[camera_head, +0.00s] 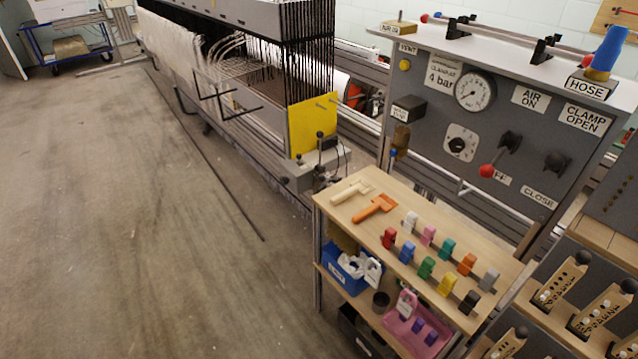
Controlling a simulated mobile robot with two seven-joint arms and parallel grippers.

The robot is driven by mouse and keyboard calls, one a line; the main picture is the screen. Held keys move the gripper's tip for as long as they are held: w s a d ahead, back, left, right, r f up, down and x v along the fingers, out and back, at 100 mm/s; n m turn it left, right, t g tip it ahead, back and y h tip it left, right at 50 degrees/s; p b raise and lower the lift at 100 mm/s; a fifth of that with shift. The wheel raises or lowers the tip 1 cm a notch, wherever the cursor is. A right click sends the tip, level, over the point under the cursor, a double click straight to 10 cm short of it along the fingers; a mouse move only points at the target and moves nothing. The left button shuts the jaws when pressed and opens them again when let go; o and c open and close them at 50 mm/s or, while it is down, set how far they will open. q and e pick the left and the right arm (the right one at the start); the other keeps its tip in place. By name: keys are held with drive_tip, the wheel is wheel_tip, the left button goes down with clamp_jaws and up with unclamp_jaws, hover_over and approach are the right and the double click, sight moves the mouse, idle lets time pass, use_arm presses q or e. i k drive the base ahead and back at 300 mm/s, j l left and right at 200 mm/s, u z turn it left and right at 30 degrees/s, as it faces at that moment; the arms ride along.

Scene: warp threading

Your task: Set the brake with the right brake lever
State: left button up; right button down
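A short upright lever with a black knob (320,136) stands at the near end of the long machine, beside a yellow plate (312,122). It may be the right brake lever, but no label on it can be read. It rises from a grey metal housing (318,166). Whether the brake is set cannot be told from this view. Neither of my grippers shows in the head view.
A wooden-topped cart (345,205) with coloured clips and two T-shaped tools stands right of the machine's end. Behind it is a grey control panel (440,110) with a gauge and a red-knobbed valve lever (487,171). The concrete floor (130,220) at left is clear.

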sight(322, 178)
drive_tip(key=i+j+z, duration=0.25)
drive_tip(key=i+j, duration=0.15)
drive_tip(key=j, duration=0.25)
drive_tip(key=i+j+z, duration=0.15)
drive_tip(key=j, duration=0.2)
drive_tip(key=i+j+z, duration=0.15)
drive_tip(key=j, duration=0.25)
drive_tip(key=i+j+z, duration=0.1)
drive_tip(key=j, duration=0.3)
drive_tip(key=i+j+z, duration=0.15)
drive_tip(key=j, duration=0.25)
drive_tip(key=i+j+z, duration=0.15)
drive_tip(key=j, duration=0.25)
drive_tip(key=k+j+z, duration=0.1)
drive_tip(key=j+z, duration=0.3)
drive_tip(key=j, duration=1.6)
